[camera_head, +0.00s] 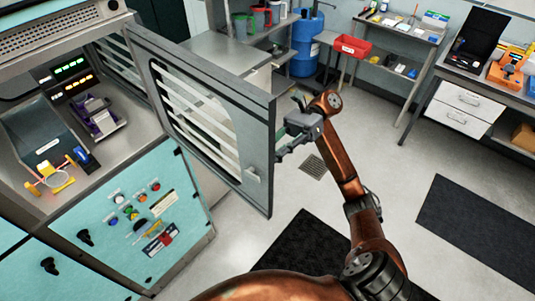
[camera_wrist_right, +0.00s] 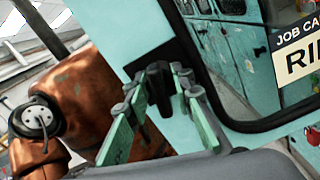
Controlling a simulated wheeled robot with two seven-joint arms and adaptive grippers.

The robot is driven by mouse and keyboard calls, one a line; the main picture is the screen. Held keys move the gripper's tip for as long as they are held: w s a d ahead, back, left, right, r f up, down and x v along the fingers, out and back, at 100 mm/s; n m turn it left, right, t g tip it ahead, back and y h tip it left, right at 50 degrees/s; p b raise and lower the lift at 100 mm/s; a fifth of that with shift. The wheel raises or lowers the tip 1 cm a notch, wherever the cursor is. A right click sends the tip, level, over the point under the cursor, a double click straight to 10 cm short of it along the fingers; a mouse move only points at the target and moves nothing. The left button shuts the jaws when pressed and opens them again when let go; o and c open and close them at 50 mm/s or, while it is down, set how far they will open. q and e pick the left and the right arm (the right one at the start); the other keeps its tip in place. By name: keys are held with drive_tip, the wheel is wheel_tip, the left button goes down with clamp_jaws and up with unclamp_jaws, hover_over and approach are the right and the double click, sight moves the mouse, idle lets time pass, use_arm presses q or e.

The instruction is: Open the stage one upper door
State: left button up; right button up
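The upper door (camera_head: 258,120) is a grey-framed panel with a large window, standing swung out from the cabinet. Its inner face is towards the head camera, with a small catch (camera_head: 252,175) low near its free edge. My right gripper (camera_head: 290,128) is just beyond that free edge, on the outer side. In the right wrist view, its green fingers (camera_wrist_right: 168,76) are spread apart on either side of a black handle (camera_wrist_right: 158,92) on the teal outer face. I cannot tell whether they touch it. My left gripper is not in view.
The open compartment holds a purple-grey device (camera_head: 100,117) and a yellow-orange fixture (camera_head: 50,180). A teal control panel (camera_head: 140,215) is below. Benches with a red bin (camera_head: 351,46) and a blue drum (camera_head: 305,45) stand behind. Floor right of my arm is clear, with dark mats (camera_head: 480,225).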

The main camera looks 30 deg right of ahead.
drive_tip(key=o, duration=0.5)
drive_tip(key=shift+c, duration=0.2)
drive_tip(key=v, duration=1.2)
